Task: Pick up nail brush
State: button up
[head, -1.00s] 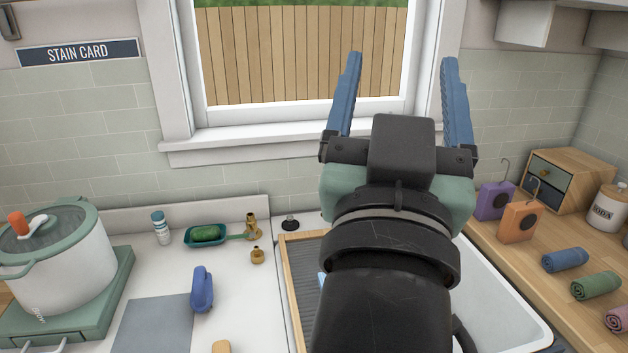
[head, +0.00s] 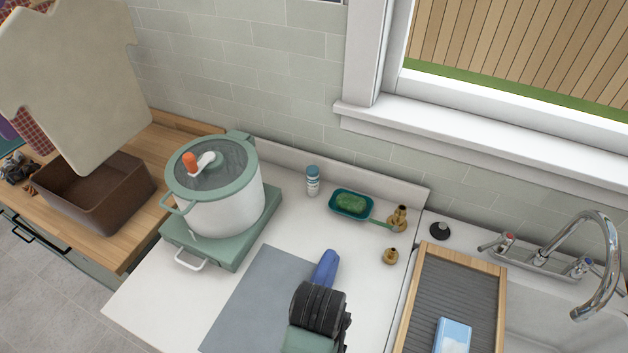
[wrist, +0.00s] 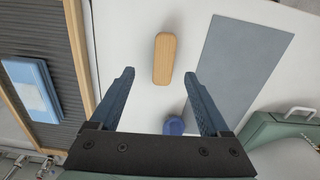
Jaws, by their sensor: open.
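An oblong wooden-backed piece (wrist: 164,58), which looks like the nail brush, lies on the white counter in the wrist view. No bristles show. My gripper (wrist: 160,73) is open, pointing down, with its blue fingertips apart and nothing between them. The wooden piece appears between and just beyond the tips; the height gap is hard to judge. In the head view my dark wrist hides the fingers and the wooden piece. A blue object (head: 326,268) lies on the counter just beyond my wrist; it also shows partly in the wrist view (wrist: 175,126), close to the right finger.
A grey mat (head: 252,300) lies left of my wrist. A white pot (head: 222,208) stands on a green base at the left. A drainboard (head: 440,300) with a blue-white block lies right.

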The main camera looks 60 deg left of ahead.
jog(key=shift+w+a+f+p, duration=0.15)
jog(key=shift+f+p, duration=0.1)
jog(key=shift+f, duration=1)
jog(key=shift+s+a+f+p, duration=0.1)
jog(key=shift+a+f+p, duration=0.15)
jog(key=shift+f, duration=1)
jog(key=shift+w+a+f+p, duration=0.1)
jog(key=shift+f+p, duration=0.15)
jog(key=shift+f, duration=1)
grip_shut()
